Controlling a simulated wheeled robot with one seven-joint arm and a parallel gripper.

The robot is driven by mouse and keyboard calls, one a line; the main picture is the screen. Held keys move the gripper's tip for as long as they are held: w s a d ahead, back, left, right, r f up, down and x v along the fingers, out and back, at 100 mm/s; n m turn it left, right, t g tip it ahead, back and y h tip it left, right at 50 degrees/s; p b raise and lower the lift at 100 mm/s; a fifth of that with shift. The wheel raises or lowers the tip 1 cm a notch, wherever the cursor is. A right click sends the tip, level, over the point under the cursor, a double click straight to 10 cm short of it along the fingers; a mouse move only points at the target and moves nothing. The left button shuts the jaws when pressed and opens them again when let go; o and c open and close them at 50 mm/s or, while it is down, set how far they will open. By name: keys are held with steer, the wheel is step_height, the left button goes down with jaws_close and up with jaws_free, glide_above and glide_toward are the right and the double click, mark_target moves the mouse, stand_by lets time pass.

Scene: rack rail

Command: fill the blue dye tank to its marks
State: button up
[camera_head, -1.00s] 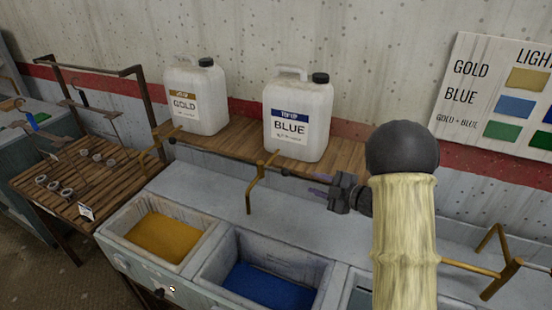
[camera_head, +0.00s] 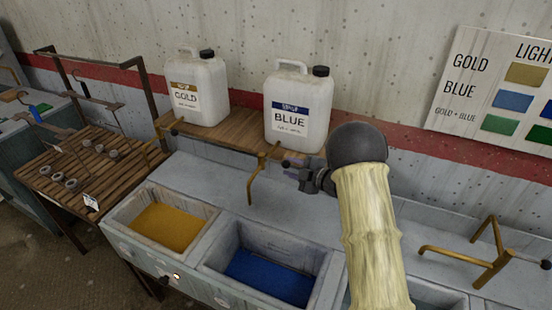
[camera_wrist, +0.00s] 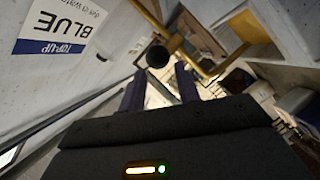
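The blue dye tank (camera_head: 318,262) is the middle basin, with blue dye (camera_head: 270,278) low inside it; I cannot make out its marks. A brass tap (camera_head: 257,180) stands behind it. My gripper (camera_head: 290,168) is just right of this tap, below the blue jug. In the wrist view my two fingers (camera_wrist: 160,78) are apart, with nothing between them that I can see held. A black round knob (camera_wrist: 157,56) shows just beyond the fingertips, beside the brass tap (camera_wrist: 225,62). The white jug labelled TOP-UP BLUE (camera_head: 298,108) stands on the wooden shelf.
The gold tank (camera_head: 128,215) is left of the blue one, with a gold jug (camera_head: 197,88) on the shelf (camera_head: 232,128). Another brass tap (camera_head: 485,262) is at right. A slatted rack (camera_head: 85,165) with rings stands at left. A colour chart (camera_head: 500,90) hangs on the wall.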

mark_target(276, 162)
steer(key=p+x, duration=0.2)
steer(key=x, duration=0.5)
steer(key=shift+w+a, duration=0.1)
steer(key=shift+a, duration=0.05)
steer(key=shift+f, duration=0.1)
jaws_close()
